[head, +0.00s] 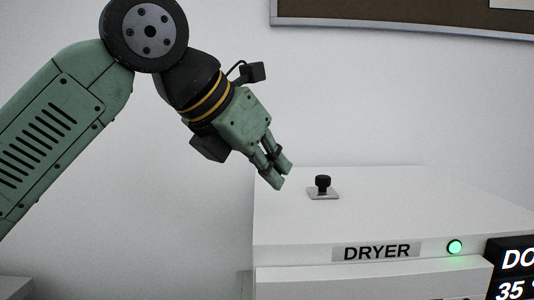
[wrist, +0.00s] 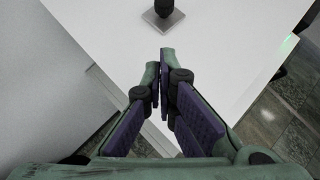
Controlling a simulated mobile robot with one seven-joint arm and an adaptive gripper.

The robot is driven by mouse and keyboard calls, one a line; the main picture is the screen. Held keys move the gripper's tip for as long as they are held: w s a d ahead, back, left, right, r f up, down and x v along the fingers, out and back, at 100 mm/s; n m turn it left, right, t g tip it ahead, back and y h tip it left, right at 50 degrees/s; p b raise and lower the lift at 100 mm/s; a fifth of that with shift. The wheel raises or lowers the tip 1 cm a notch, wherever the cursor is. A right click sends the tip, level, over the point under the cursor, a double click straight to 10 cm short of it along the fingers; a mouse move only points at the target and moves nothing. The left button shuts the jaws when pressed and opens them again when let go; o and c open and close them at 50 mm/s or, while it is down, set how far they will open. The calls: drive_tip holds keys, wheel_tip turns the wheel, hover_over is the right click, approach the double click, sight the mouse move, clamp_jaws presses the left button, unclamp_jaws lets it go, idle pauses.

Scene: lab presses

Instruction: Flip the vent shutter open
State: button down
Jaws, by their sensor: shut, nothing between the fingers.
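The white dryer (head: 400,215) stands at the lower right of the head view. On its top is a small grey plate (head: 314,195) with a black knob (head: 323,184) standing up from it. The knob also shows at the top of the wrist view (wrist: 164,8), on its plate (wrist: 165,24). I cannot tell from these frames whether this is the vent shutter or its handle. My gripper (head: 281,177) is shut and empty. It is in the air near the left edge of the dryer top, left of the knob and apart from it. Its fingers show in the wrist view (wrist: 163,95).
A label reading DRYER (head: 377,251) and a lit green button (head: 455,247) are on the dryer's front. A dark display (head: 514,270) is at the right edge. A board (head: 400,15) hangs on the wall. The dryer top around the knob is clear.

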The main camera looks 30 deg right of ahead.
sight(315, 193)
drive_tip(key=p+x, duration=0.1)
drive_tip(key=x, duration=0.4)
drive_tip(key=shift+d+f, duration=0.15)
drive_tip(key=shift+d, duration=0.15)
drive_tip(key=shift+w+d+p, duration=0.15)
drive_tip(key=shift+d+p, duration=0.25)
drive_tip(key=shift+d, duration=0.15)
drive_tip(key=shift+w+d+p, duration=0.15)
drive_tip(key=shift+d+p, duration=0.25)
drive_tip(key=shift+d, duration=0.2)
drive_tip(key=shift+w+d+f, duration=0.1)
drive_tip(key=shift+w+d, duration=0.1)
drive_tip(key=shift+d, duration=0.45)
drive_tip(key=shift+s, duration=0.15)
